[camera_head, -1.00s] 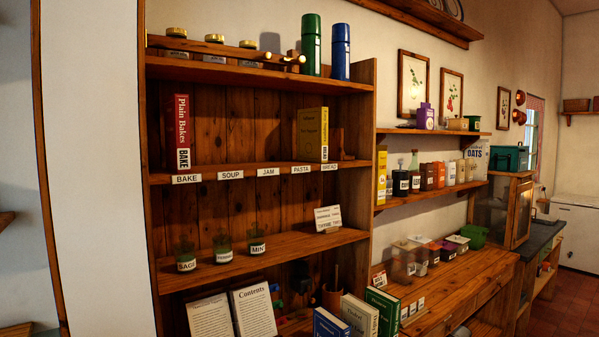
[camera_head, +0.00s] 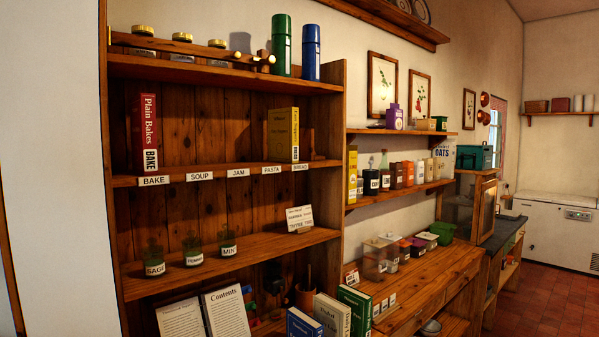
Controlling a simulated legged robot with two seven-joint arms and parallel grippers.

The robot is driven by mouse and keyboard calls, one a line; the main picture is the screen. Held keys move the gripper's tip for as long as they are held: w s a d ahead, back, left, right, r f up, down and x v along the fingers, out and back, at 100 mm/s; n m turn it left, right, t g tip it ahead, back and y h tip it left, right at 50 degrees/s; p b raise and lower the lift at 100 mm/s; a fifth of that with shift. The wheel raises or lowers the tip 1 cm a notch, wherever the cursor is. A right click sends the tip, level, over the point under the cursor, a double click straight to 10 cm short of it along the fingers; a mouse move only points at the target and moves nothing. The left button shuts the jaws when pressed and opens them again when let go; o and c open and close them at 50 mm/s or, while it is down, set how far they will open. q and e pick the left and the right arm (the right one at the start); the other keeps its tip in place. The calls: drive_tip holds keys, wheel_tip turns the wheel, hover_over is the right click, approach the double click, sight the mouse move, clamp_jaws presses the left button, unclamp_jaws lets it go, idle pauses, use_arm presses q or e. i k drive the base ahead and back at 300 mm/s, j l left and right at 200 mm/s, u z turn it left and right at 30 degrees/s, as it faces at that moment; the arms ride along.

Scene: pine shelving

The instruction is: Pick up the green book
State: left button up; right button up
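A green book (camera_head: 357,309) stands upright at the bottom of the view, at the right end of a short row of books at the front of the pine shelving (camera_head: 225,255). A pale-spined book with a dark cover edge (camera_head: 331,314) and a blue book (camera_head: 304,324) stand to its left. The lower part of the green book is cut off by the frame edge. Neither of my grippers shows in the head view.
A wooden counter (camera_head: 425,285) with several lidded containers lies to the right. Red tiled floor (camera_head: 555,300) is clear at far right.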

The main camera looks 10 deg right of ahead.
sight(361, 302)
drive_tip(key=i+l, duration=0.45)
drive_tip(key=l, duration=0.15)
drive_tip(key=i+l+z, duration=0.1)
drive_tip(key=i+l, duration=0.35)
drive_tip(key=l, duration=0.15)
drive_tip(key=i, duration=0.8)
drive_tip(key=l, duration=0.1)
